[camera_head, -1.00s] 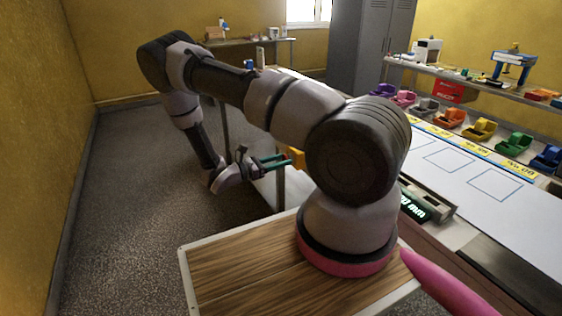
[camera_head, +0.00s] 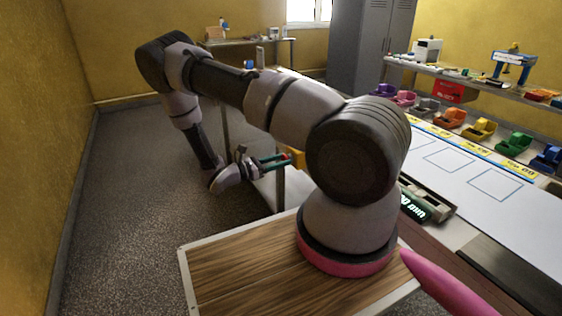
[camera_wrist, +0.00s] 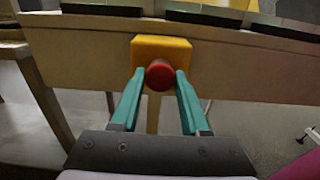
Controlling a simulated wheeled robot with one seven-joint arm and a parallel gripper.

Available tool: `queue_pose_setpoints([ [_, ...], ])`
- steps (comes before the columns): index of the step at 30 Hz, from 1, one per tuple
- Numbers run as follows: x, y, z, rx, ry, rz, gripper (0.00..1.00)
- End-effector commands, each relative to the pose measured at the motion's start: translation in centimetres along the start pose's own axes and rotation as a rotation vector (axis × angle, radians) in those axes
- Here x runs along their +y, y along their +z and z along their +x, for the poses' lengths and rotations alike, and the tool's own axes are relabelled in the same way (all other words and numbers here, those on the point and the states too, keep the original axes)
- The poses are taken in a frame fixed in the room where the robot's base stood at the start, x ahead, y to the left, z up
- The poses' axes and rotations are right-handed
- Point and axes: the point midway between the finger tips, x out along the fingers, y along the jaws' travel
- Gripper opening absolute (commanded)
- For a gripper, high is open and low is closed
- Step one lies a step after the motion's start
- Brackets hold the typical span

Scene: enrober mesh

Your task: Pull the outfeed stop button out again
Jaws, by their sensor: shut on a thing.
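The outfeed stop button is a round red knob (camera_wrist: 159,75) on a yellow box (camera_wrist: 160,47), fixed to the side of the conveyor frame in the wrist view. My gripper (camera_wrist: 159,87) has its two green fingers on either side of the red knob, shut on it. In the head view my gripper (camera_head: 285,161) reaches right to the yellow box (camera_head: 297,158) at the side of the bench; the knob is small there, and my own arm hides part of the box's surroundings.
A white bench top (camera_head: 462,184) with outlined squares and coloured bins (camera_head: 480,130) lies to the right. A metal leg (camera_head: 281,190) stands below the box. The grey floor (camera_head: 130,190) on the left is clear.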

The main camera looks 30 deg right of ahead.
Motion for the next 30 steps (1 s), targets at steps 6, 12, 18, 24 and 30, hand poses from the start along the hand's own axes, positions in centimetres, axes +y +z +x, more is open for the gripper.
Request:
queue_pose_setpoints([
  [6, 0.1, 0.0, -1.3, 0.001, 0.004, -0.001, 0.0],
  [12, 0.1, -0.1, -1.4, 0.002, 0.004, -0.001, 0.53],
  [18, 0.0, -0.1, -1.3, 0.001, 0.003, -0.001, 0.76],
  [24, 0.0, 0.0, -1.4, 0.001, 0.003, -0.001, 0.76],
  [30, 0.1, -0.1, -3.9, 0.001, 0.006, 0.001, 0.76],
])
